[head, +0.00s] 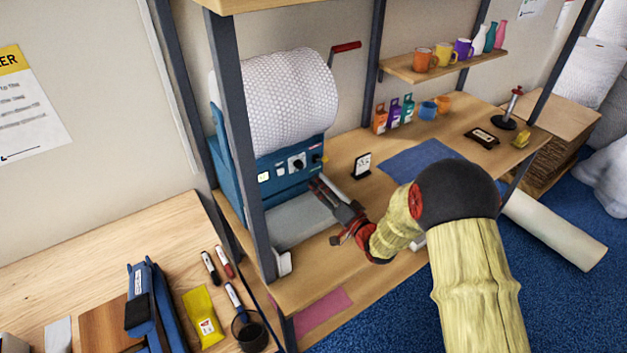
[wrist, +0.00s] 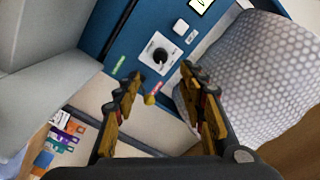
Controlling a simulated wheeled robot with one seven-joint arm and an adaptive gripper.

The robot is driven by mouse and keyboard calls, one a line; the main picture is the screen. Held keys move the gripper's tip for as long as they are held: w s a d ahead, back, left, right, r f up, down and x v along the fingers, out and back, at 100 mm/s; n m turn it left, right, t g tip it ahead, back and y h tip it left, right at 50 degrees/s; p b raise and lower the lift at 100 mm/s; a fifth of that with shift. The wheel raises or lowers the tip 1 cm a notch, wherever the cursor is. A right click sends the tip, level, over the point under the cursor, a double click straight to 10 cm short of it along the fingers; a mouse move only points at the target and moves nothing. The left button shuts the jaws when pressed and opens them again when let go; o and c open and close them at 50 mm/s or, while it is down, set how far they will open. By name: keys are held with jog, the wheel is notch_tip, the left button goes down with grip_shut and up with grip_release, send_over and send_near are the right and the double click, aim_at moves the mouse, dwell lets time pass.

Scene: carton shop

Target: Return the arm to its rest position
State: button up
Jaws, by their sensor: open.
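My arm, in a yellow sleeve with a dark round joint, reaches in from the lower right of the head view. My gripper (head: 327,212) is in front of the blue bubble-wrap machine (head: 290,183), over its grey tray (head: 300,218). In the wrist view my gripper (wrist: 156,82) is open, its two fingers apart with nothing between them. Beyond the fingers show the machine's blue panel (wrist: 130,30), a black dial (wrist: 160,55) and the bubble-wrap roll (wrist: 258,70).
Mugs and vases stand on the upper shelf (head: 440,66). A side table (head: 60,240) with markers is at left.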

jog(key=shift+s+d, duration=0.35)
jog(key=shift+s, duration=0.2)
jog(key=d+r+h, duration=0.5)
jog(key=d+r, duration=0.2)
jog(key=r, duration=0.2)
jog(key=s+d+r+n+g+h+b, duration=0.1)
jog(key=s+d+r+g+h, duration=0.3)
jog(key=s+d, duration=0.35)
jog(key=s+d+r+n+g+h+b, duration=0.1)
jog(key=s+g, duration=0.4)
jog(key=s, duration=2.8)
jog(key=shift+s+d+r+n, duration=0.3)
jog(key=shift+d+n, duration=0.1)
jog(key=shift+n, duration=0.3)
